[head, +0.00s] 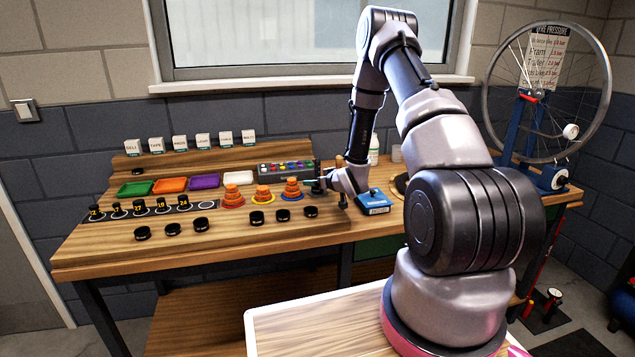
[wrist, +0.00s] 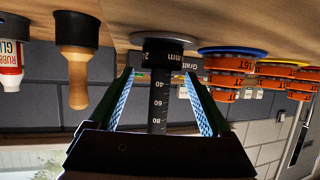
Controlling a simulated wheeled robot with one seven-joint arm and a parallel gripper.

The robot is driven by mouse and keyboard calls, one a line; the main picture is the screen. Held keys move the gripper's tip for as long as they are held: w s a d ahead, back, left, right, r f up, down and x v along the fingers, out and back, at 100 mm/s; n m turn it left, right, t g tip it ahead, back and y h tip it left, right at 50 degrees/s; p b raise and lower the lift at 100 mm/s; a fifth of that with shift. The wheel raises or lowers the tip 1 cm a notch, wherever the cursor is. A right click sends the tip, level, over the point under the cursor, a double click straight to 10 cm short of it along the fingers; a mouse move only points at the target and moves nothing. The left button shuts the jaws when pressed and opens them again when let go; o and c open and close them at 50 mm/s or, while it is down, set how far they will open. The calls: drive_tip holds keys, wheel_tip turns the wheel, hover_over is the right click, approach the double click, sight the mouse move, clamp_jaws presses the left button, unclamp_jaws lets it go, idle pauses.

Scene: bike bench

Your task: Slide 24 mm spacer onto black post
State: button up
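The black post (wrist: 158,105), marked with a white scale, hangs downward in the upside-down wrist view. A wider black spacer (wrist: 152,51) with white lettering, partly reading "mm", is around the post at its base, by a silver disc (wrist: 172,35). My gripper (wrist: 158,76) is open; one finger is on each side of the post, with a visible gap to both, and it holds nothing. In the head view my gripper (head: 323,183) is low over the bench, right of the orange sprocket stacks. The spacer's contact with the base is not clear.
Orange sprocket stacks (head: 263,194) stand beside the post. Loose black rings (head: 172,229) lie along the bench front, with a row of numbered black items (head: 139,208) behind. A blue box (head: 374,201) is right of my gripper. The wrist view shows a wooden-handled mallet (wrist: 76,65).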

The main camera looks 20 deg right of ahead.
drive_tip(key=shift+s, duration=0.1)
drive_tip(key=v, duration=1)
drive_tip(key=shift+s, duration=0.35)
drive_tip(key=shift+d, duration=0.1)
drive_tip(key=shift+r, duration=0.1)
drive_tip(key=shift+w+r, duration=0.15)
drive_tip(key=shift+r, duration=0.15)
drive_tip(key=s+d+r+m+g+h, duration=0.1)
drive_tip(key=s+r+m+h, duration=0.15)
drive_tip(key=r, duration=0.85)
drive_tip(key=s+d+r+m+g+h, duration=0.15)
drive_tip(key=s+r, duration=0.25)
drive_tip(key=r, duration=0.7)
drive_tip(key=s+a+r+m+g+y, duration=0.1)
drive_tip(key=s+r, duration=0.3)
drive_tip(key=s, duration=0.4)
drive_tip(key=s+a+r+m+g+y, duration=0.1)
drive_tip(key=s+a+r, duration=0.3)
drive_tip(key=s, duration=0.4)
drive_tip(key=s+a+r+g+y, duration=0.1)
drive_tip(key=s+a+r, duration=0.2)
drive_tip(key=s, duration=0.6)
drive_tip(key=shift+a+r+m, duration=0.25)
drive_tip(key=shift+r+m, duration=0.15)
drive_tip(key=shift+r, duration=0.05)
